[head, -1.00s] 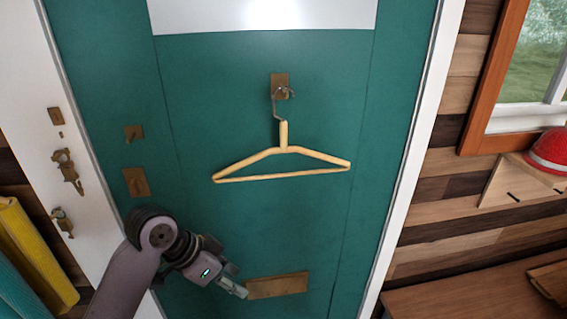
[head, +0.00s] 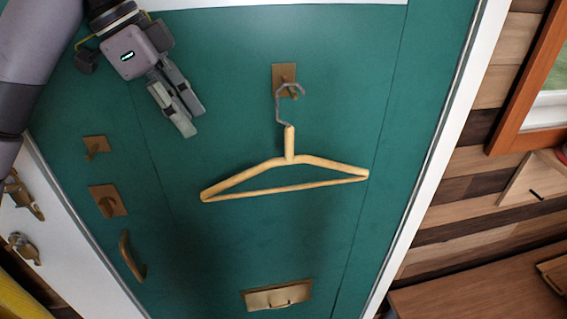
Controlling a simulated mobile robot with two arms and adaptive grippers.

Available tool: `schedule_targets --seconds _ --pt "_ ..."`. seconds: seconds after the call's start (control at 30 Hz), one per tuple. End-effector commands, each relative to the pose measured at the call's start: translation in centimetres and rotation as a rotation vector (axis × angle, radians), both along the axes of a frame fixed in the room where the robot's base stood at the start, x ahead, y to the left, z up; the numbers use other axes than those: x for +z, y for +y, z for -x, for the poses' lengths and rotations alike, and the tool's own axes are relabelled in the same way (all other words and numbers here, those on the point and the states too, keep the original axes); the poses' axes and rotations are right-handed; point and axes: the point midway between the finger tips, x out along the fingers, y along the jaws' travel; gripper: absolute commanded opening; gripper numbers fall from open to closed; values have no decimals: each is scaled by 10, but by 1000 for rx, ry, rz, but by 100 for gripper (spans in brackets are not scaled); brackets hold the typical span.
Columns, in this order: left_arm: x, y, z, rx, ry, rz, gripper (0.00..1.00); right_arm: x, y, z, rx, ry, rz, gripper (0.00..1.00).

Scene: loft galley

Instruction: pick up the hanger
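A pale wooden hanger (head: 289,147) hangs on the green door. Its metal hook (head: 278,110) is over a brass hook plate (head: 285,78), and its bar tilts slightly, lower on the left. My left gripper (head: 194,122) is at the upper left, in front of the door. Its two grey fingers point down and to the right, with a gap between the tips and nothing in it. It is left of the hanger and apart from it. My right gripper is not in view.
Brass fittings (head: 108,201) and a curved door handle (head: 130,256) are on the door's left side. A brass letter plate (head: 277,296) is below the hanger. A wooden tabletop (head: 480,290) is at the lower right. The door around the hanger is clear.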

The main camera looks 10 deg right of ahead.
Motion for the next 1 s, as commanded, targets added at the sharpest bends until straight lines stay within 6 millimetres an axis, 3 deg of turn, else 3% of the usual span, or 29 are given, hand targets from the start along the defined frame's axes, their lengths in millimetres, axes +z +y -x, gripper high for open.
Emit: schedule_targets --seconds 0.2,0.3,0.4,0.5,0.7,1.0 --pt "-43 -17 1 -2 6 -4 37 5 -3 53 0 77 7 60" --pt "-63 -26 1 -2 6 -2 37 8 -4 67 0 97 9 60" --pt "-81 -33 1 -2 6 -3 37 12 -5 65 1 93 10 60" --pt "-95 -39 1 -1 4 -3 37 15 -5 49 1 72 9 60" --pt "-107 -44 0 -1 3 -2 37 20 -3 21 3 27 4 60" --pt "-145 -58 -3 -2 4 -2 37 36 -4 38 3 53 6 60"
